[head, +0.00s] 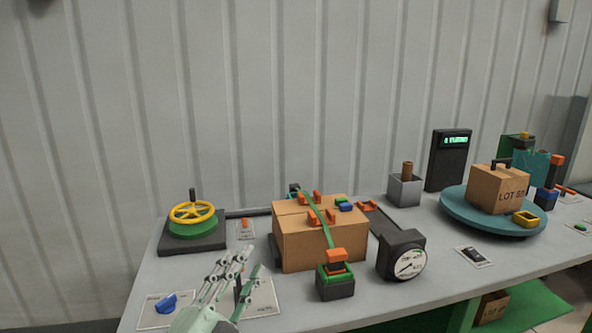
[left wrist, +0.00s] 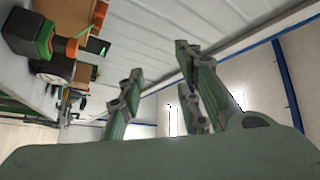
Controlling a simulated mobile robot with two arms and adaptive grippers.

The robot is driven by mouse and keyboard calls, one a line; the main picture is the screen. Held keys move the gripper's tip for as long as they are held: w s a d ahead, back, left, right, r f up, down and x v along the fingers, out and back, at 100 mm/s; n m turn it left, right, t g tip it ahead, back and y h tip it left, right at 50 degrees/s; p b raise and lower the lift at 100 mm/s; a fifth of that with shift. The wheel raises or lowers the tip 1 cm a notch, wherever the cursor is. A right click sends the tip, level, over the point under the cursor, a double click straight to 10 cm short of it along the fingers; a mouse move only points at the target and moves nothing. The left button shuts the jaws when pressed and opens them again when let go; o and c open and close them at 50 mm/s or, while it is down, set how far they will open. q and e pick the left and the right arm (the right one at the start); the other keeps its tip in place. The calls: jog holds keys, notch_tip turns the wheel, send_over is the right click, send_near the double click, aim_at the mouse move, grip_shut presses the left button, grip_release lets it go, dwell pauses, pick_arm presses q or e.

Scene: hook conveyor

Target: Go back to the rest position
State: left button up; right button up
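My left gripper (head: 238,267) is at the front edge of the table, left of the cardboard box, in the head view. Its pale green fingers point up and away. In the left wrist view, the fingers of the left gripper (left wrist: 155,78) are spread with nothing between them, so it is open and empty. My right gripper is in neither view.
The table (head: 440,270) holds a yellow handwheel (head: 192,212), a strapped cardboard box (head: 300,248), a dial gauge (head: 403,257) and a blue turntable (head: 465,217) with a box labelled LOT (head: 498,190). A blue piece (head: 166,303) lies near the gripper. A corrugated wall (head: 300,100) stands behind.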

pick_arm(q)
jog(key=s+a+f+n+g+y, duration=0.3)
jog(key=f+n, duration=0.1)
jog(key=f, duration=0.3)
jog(key=s+a+f+n+g+y, duration=0.2)
jog(key=s+a+f+n+y, duration=0.15)
jog(key=f, duration=0.35)
jog(key=s+a+f+n+g+y, duration=0.2)
jog(key=a+f+n+g, duration=0.15)
jog(key=f, duration=0.45)
jog(key=s+f+n+g, duration=0.1)
jog(key=s+f+g, duration=0.25)
jog(key=s, duration=0.35)
jog(key=s+a+f+n+g, duration=0.1)
jog(key=s+f+g, duration=0.1)
jog(key=s+f, duration=0.35)
jog(key=s+f+n+g, duration=0.1)
jog(key=s+f+g, duration=0.15)
jog(key=s, duration=0.55)
notch_tip(320, 180, down, 27)
jog(key=s+g, duration=0.1)
jog(key=s, duration=0.1)
jog(key=s+a+f+g, duration=0.1)
jog(key=s+a+f, duration=0.2)
jog(key=s+f, duration=1.2)
jog(key=shift+s+f+m, duration=0.15)
jog(key=shift+s+m, duration=0.25)
jog(key=shift+s, duration=0.4)
